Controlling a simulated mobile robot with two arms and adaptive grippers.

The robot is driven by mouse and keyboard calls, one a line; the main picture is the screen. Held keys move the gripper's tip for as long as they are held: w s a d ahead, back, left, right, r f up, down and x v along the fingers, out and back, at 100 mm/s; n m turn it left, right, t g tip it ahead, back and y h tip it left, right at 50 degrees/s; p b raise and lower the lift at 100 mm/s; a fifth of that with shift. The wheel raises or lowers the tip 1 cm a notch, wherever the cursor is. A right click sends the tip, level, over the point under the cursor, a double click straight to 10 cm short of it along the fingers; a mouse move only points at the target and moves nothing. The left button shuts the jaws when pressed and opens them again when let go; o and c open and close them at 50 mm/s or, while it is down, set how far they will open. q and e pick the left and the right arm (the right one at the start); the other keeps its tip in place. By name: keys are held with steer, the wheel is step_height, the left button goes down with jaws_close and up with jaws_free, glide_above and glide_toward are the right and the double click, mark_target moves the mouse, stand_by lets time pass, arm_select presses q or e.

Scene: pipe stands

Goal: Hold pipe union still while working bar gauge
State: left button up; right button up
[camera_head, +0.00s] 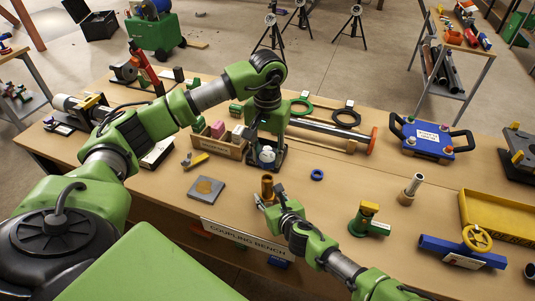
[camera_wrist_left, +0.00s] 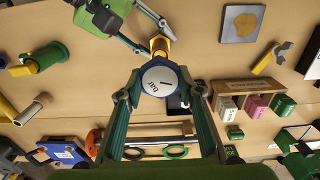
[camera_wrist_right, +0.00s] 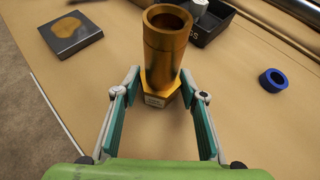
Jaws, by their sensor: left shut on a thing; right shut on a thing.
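The brass pipe union (camera_head: 267,186) stands upright near the front edge of the bench. My right gripper (camera_head: 268,203) is shut on its hex base, and the union (camera_wrist_right: 165,50) rises between the fingers in the right wrist view. The bar gauge (camera_wrist_left: 160,83) has a round white dial marked BAR with a blue rim. My left gripper (camera_wrist_left: 162,92) is shut on it from above. I cannot tell whether gauge and tray touch.
A grey plate with a tan patch (camera_head: 206,189) lies left of the union, and a blue ring (camera_head: 317,174) lies right. A wooden box of coloured blocks (camera_head: 232,152) stands left of the tray. A green-yellow valve (camera_head: 365,220) stands farther right. Bench space around the ring is clear.

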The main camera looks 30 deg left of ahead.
mark_target(268, 169)
arm_select(q)
steer(key=shift+f, duration=0.1)
stand_by(0.5)
steer(key=shift+f, duration=1.35)
steer(key=shift+f, duration=1.55)
steer(key=m, duration=0.7)
steer(key=o, duration=1.3)
